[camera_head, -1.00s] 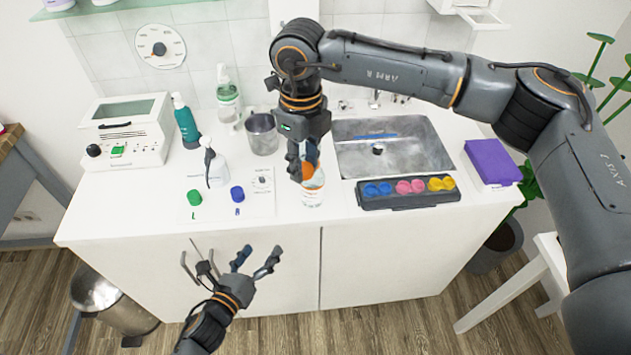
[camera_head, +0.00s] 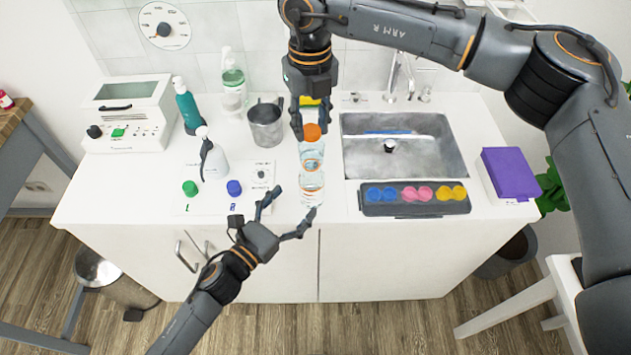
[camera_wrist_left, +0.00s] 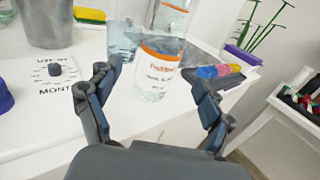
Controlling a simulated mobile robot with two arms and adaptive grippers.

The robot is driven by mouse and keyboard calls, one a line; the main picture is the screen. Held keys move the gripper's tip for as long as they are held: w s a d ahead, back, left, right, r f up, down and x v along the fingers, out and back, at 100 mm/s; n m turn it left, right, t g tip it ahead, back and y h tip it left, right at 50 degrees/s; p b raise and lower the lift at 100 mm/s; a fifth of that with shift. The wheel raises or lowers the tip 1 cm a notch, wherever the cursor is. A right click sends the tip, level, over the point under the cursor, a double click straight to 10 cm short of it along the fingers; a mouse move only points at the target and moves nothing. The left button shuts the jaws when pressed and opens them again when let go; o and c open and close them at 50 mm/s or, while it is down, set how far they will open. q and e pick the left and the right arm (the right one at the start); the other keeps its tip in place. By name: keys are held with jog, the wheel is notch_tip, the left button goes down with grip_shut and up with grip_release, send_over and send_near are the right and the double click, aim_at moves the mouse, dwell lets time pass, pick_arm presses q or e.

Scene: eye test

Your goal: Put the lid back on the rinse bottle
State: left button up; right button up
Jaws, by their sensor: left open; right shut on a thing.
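The rinse bottle (camera_head: 312,187) appears to be the clear bottle with an orange-banded label near the counter's front edge. In the left wrist view its labelled side (camera_wrist_left: 155,72) shows between my fingers. An orange lid (camera_head: 312,132) shows at the upper end of the clear shapes in the head view. My right gripper (camera_head: 311,120) is shut at the lid, its fingers partly hiding it. I cannot tell whether the lid touches the bottle. My left gripper (camera_head: 291,206) is open, in front of the bottle at the counter edge, with nothing held.
A metal cup (camera_head: 265,125) and a spray bottle (camera_head: 213,160) stand left. Green (camera_head: 190,188) and blue (camera_head: 235,188) caps lie nearby. Right are a sink (camera_head: 400,160), a tray of coloured discs (camera_head: 415,209) and a purple-topped box (camera_head: 511,172). A yellow block (camera_head: 310,101) lies behind.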

aim_at(304, 192)
pick_arm(q)
jog(key=shift+s+a+r, duration=0.1)
jog(key=shift+s, duration=0.05)
pick_arm(e)
jog(key=shift+s+a+r, duration=0.15)
jog(key=shift+s+a, duration=0.1)
pick_arm(q)
jog(key=x, duration=0.6)
pick_arm(e)
jog(key=shift+w+d, duration=0.25)
pick_arm(q)
jog(key=shift+x, duration=0.9)
grip_shut()
pick_arm(e)
jog(key=shift+f, duration=2.65)
